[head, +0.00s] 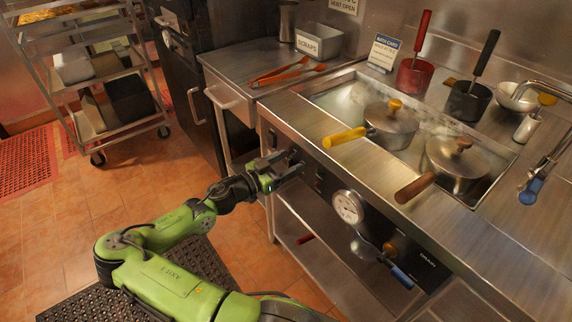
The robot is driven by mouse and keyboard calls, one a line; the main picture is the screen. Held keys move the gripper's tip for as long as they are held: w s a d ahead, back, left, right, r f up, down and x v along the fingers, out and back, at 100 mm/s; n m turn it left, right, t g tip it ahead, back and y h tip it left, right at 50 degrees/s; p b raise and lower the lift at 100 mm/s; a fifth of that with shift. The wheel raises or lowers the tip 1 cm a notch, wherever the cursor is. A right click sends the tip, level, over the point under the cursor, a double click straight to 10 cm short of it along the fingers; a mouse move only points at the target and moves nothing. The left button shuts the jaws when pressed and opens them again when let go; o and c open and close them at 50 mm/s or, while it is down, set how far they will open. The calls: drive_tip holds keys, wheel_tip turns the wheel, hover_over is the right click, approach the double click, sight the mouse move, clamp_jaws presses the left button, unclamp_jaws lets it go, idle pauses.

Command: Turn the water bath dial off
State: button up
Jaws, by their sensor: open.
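The water bath (326,92) is a steel basin sunk in the counter, with two lidded pots standing in it. Its dark front panel (325,185) faces my arm. My gripper (290,165) is open at the left end of this panel, with its fingertips close to the panel face. The gripper covers the spot where a small dark control shows in part, so I cannot make out the dial or its setting, or tell whether the fingers touch it.
A yellow pot handle (344,138) and a brown pot handle (415,188) stick out over the counter's front edge. A blue-handled drain valve (402,277) juts out lower right.

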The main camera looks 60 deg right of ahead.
drive_tip(key=shift+c, duration=0.2)
drive_tip(key=c, duration=1)
